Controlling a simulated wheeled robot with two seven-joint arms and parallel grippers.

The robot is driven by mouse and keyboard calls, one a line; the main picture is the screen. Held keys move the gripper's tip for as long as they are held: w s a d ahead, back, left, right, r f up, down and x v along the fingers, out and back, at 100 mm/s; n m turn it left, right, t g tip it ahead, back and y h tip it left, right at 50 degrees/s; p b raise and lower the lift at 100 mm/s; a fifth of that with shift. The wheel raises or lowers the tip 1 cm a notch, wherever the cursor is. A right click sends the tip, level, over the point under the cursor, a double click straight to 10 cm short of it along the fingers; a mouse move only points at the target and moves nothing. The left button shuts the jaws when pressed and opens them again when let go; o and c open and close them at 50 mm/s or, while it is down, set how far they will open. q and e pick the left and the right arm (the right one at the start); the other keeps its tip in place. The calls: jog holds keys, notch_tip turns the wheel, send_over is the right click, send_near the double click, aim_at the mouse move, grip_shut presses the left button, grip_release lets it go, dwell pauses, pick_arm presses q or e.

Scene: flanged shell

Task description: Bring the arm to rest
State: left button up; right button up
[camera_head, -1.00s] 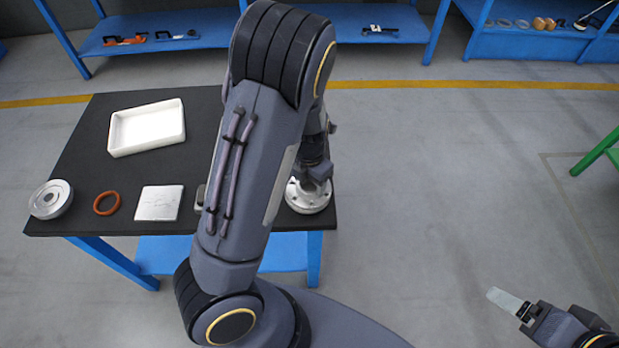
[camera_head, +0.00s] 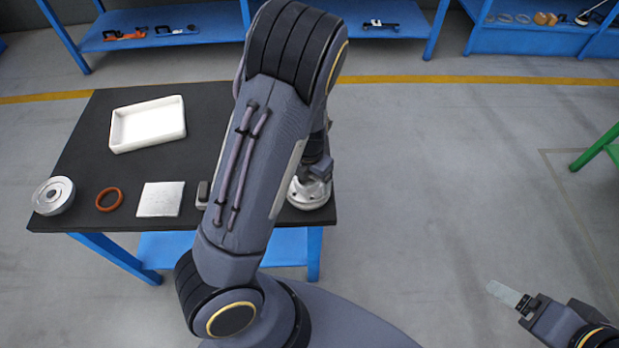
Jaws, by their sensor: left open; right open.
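My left arm crosses the middle of the view, and its gripper (camera_head: 319,172) is low over the table's right side, partly hidden by the arm. A silver flanged metal part (camera_head: 308,194) sits there on the table, directly below and close to the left gripper. I cannot tell whether they touch. My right gripper (camera_head: 508,296) is at the lower right over bare floor, away from the table and empty.
The black-topped table (camera_head: 85,150) bears a white tray (camera_head: 147,140), a silver ring-shaped part (camera_head: 53,195), an orange ring (camera_head: 109,199), a pale square plate (camera_head: 160,199) and a small dark-grey item (camera_head: 203,194). Blue benches stand behind.

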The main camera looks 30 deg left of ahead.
pick_arm(q)
notch_tip(320, 180, up, 8)
jog(key=p, duration=0.1)
jog(key=shift+f, duration=0.1)
jog(key=s+d+r+m+t+h, duration=0.2)
jog(key=s+r+m, duration=0.6)
jog(key=m, duration=0.8)
jog(key=s+d+r+m+t+h, duration=0.1)
jog(key=s+r+m, duration=0.6)
jog(key=m, duration=1)
jog(key=s+d+t, duration=0.1)
jog(key=s+t, duration=0.1)
jog(key=s, duration=0.1)
jog(key=shift+r+t+h, duration=0.3)
jog(key=shift+r+h, duration=0.05)
jog(key=shift+h, duration=0.05)
jog(key=shift+c, duration=0.4)
